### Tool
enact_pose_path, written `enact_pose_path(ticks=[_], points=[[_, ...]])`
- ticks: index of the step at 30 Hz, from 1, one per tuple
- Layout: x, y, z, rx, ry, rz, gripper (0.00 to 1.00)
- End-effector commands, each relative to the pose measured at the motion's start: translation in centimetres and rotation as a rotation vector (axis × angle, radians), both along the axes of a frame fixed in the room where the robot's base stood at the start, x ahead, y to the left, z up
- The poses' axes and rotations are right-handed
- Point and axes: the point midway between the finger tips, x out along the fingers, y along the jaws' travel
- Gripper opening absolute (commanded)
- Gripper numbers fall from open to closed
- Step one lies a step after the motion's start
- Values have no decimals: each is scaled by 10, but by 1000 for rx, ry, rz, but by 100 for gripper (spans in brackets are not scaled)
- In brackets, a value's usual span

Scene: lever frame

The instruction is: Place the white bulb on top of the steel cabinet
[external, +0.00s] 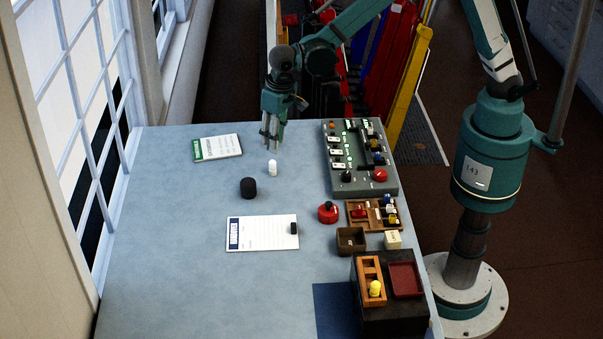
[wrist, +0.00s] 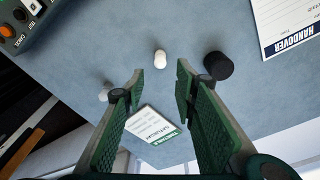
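A small white upright piece, which looks like the white bulb (external: 272,168), stands on the blue-grey table. It also shows in the wrist view (wrist: 160,57), beyond and between my fingertips. My gripper (external: 272,143) points down above the table, just behind this piece in the external view. Its two green fingers are apart and empty in the wrist view (wrist: 159,75). A second pale object (wrist: 105,92) is partly hidden by the left finger. A dark box (external: 388,318) at the front right may be the steel cabinet; I cannot tell for sure.
A black cylinder (external: 248,188) stands close to the white piece. Two paper sheets lie flat. The table's left front is clear.

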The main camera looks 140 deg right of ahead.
Motion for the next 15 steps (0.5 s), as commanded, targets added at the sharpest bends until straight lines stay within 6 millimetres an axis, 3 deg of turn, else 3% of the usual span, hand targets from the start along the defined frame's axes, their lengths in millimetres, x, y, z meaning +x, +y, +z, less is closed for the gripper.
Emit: enact_pose_path(ticks=[6,15], points=[[0,2,20,0,0,0,29],[-1,3,26,0,0,0,29]])
